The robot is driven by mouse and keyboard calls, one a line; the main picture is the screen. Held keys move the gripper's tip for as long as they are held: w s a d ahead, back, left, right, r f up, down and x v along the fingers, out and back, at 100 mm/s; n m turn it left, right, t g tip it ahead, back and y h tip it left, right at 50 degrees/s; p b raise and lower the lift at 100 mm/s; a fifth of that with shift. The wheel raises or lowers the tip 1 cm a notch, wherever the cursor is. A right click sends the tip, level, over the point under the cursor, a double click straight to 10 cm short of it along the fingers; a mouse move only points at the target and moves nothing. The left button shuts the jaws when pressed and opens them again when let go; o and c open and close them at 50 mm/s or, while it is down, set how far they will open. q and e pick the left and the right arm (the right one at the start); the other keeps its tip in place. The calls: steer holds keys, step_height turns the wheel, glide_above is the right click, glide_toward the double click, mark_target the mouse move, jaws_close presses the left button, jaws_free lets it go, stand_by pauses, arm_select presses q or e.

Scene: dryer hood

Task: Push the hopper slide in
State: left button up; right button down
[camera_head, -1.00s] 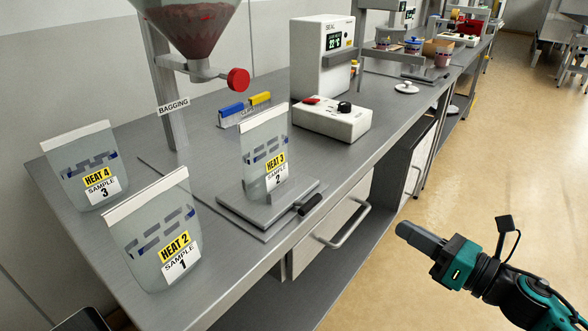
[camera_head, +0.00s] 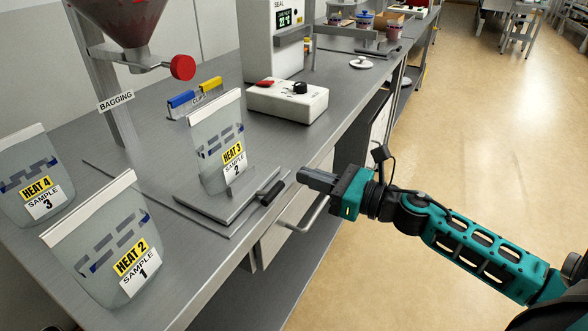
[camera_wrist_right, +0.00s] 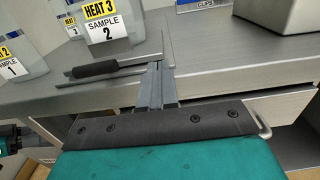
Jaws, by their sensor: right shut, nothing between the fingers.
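The hopper (camera_head: 122,22) with dark red contents is at the top left of the head view, its top cut off. A slide plate (camera_head: 130,58) crosses under its outlet and ends in a red round knob (camera_head: 183,67) that sticks out to the right. My right gripper (camera_head: 303,177) is shut and empty at the bench's front edge, well to the right of and nearer than the knob. In the right wrist view its fingers (camera_wrist_right: 157,72) point at the bench near a black handle (camera_wrist_right: 95,69); the hopper is not in that view. My left gripper is not in view.
Sample bag 2 (camera_head: 215,140) stands on a grey plate with a black handle (camera_head: 270,193), between the gripper and hopper. Bags 1 (camera_head: 105,240) and 3 (camera_head: 32,175) stand left. The clips rack (camera_head: 197,98) and a control box (camera_head: 288,101) stand behind. A drawer handle (camera_head: 307,215) juts out below.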

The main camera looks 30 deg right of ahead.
mark_target(280, 167)
steer(key=shift+x, duration=1.95)
steer(key=shift+p+x, duration=0.3)
steer(key=shift+x, duration=1.95)
